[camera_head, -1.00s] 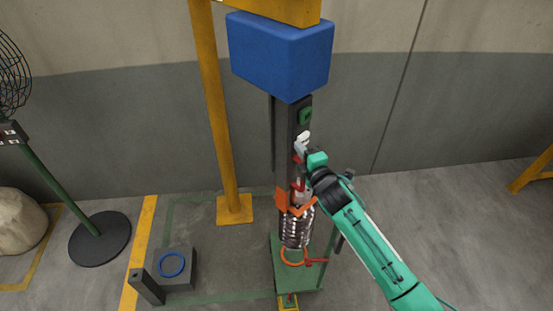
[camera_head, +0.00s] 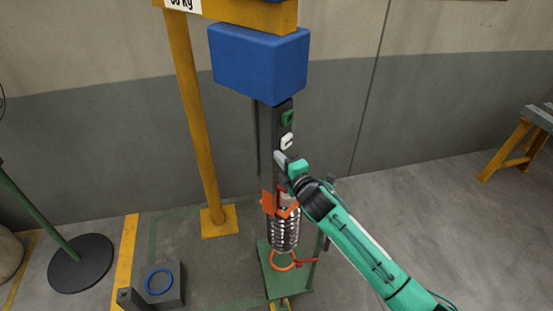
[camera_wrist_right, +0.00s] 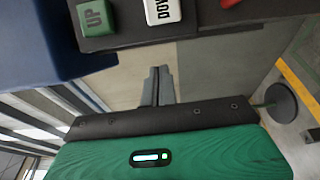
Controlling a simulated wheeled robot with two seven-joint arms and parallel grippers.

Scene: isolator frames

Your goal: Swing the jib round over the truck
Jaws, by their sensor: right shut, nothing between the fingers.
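The yellow jib has a post (camera_head: 195,130) and a beam (camera_head: 240,12) across the top, with a blue hoist body (camera_head: 258,62) under it. A dark pendant hangs below, with a green UP button (camera_wrist_right: 93,17) and a white DOWN button (camera_wrist_right: 163,10). My right gripper (camera_head: 280,158) is shut and empty beside the pendant, just below the white button; its fingers also show in the wrist view (camera_wrist_right: 157,84). An orange hook part (camera_head: 270,200) sits above a shiny ribbed cylinder (camera_head: 285,230). The green truck (camera_head: 293,280) is below; I cannot tell if the cylinder touches it.
A grey block (camera_head: 172,290) with a blue ring (camera_head: 158,281) stands on the floor at the lower left. A round black stand base (camera_head: 80,262) is further left. A yellow trestle (camera_head: 515,150) stands at the right. Floor between truck and trestle is clear.

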